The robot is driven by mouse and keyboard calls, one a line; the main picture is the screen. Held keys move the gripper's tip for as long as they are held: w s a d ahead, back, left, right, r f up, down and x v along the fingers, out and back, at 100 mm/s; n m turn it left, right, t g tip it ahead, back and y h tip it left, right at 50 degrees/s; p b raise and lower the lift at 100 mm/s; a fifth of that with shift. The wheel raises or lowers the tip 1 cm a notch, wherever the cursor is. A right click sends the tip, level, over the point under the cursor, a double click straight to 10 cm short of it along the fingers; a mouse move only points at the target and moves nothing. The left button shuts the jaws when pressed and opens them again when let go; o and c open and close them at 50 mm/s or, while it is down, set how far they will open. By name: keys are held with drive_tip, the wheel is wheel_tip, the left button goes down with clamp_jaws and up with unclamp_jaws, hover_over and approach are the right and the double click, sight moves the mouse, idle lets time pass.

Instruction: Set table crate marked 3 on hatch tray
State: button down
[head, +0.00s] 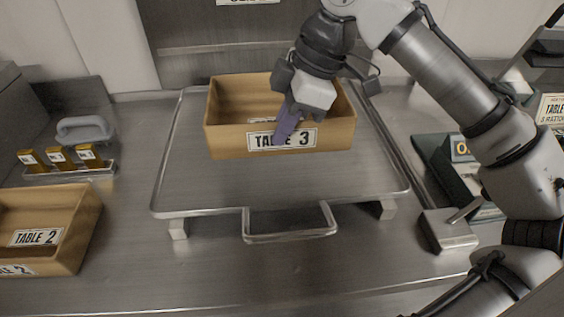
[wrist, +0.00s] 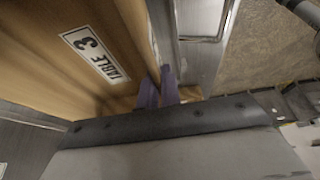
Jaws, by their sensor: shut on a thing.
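The tan open-topped crate marked TABLE 3 (head: 230,143) is over the back half of the hatch tray (head: 280,187) in the head view. The tray is a flat metal plate with a raised rim and a front handle. My gripper (head: 287,125) is shut on the crate's front wall, its purple fingers partly covering the label. In the wrist view the purple fingers (wrist: 160,92) pinch the wall of the crate (wrist: 115,25) beside a TABLE 3 label. The crate looks level. Whether its base touches the tray I cannot tell.
A TABLE 2 crate (head: 80,222) stands at the left on the metal counter (head: 125,235). Behind it is a rack of yellow tags (head: 60,158) with a grey handle. A small metal block with a lever (head: 445,230) and dark sign stands are right of the tray.

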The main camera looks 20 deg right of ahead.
wheel_tip(320, 180, down, 10)
drive_tip(key=shift+r, duration=0.2)
drive_tip(key=shift+f, duration=0.1)
drive_tip(key=c, duration=1.6)
unclamp_jaws()
drive_tip(key=v, duration=1.2)
drive_tip(key=shift+d+b, duration=0.1)
drive_tip(key=shift+b, duration=0.3)
